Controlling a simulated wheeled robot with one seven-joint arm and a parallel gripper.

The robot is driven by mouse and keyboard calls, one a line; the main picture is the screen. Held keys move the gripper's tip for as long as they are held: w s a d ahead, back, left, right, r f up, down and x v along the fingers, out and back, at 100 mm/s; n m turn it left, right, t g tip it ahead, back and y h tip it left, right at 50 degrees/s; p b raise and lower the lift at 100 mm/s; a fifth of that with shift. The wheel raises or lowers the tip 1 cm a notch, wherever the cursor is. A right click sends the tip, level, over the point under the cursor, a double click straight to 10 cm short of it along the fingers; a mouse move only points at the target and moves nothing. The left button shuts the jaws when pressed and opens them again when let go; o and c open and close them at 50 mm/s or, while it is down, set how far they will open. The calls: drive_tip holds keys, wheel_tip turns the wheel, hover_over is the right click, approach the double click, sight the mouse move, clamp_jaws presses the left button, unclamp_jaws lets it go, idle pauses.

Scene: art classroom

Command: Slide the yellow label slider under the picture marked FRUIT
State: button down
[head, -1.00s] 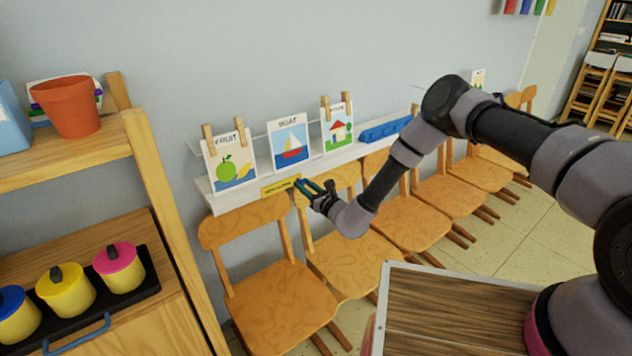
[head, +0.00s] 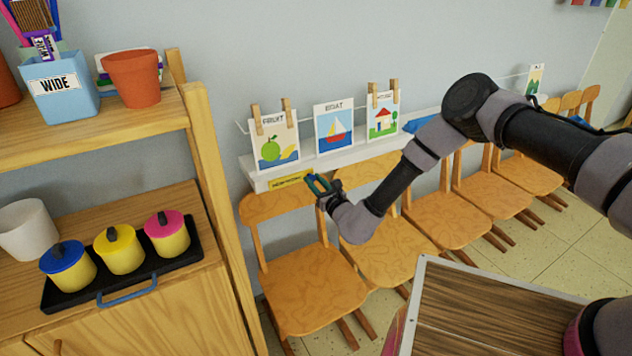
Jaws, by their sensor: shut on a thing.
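The yellow label slider (head: 290,181) sits on the front edge of the white picture ledge (head: 350,160), near its left end. It is below the right part of the FRUIT picture (head: 274,143), which shows a green apple and a banana and hangs by two wooden clips. The BOAT picture (head: 334,128) is to the right of it, then a house picture (head: 383,114), also clipped. My gripper (head: 315,183) is shut on the slider's right end; its fingers partly hide that end.
Wooden chairs (head: 312,290) stand in a row below the ledge. A wooden shelf unit (head: 215,200) with pots and a tray (head: 205,250) is at the left. A wood-grain panel (head: 480,310) is at the front. A blue object (head: 425,124) lies farther along the ledge.

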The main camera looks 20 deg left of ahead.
drive_tip(key=c, duration=0.6)
unclamp_jaws()
drive_tip(key=shift+s+a+f, duration=0.1)
drive_tip(key=shift+s+a, duration=0.1)
drive_tip(key=shift+s, duration=0.2)
drive_tip(key=shift+w, duration=0.1)
drive_tip(key=shift+d, duration=0.1)
drive_tip(key=v, duration=1)
drive_tip(key=shift+s+d, duration=0.25)
drive_tip(key=shift+d, duration=0.05)
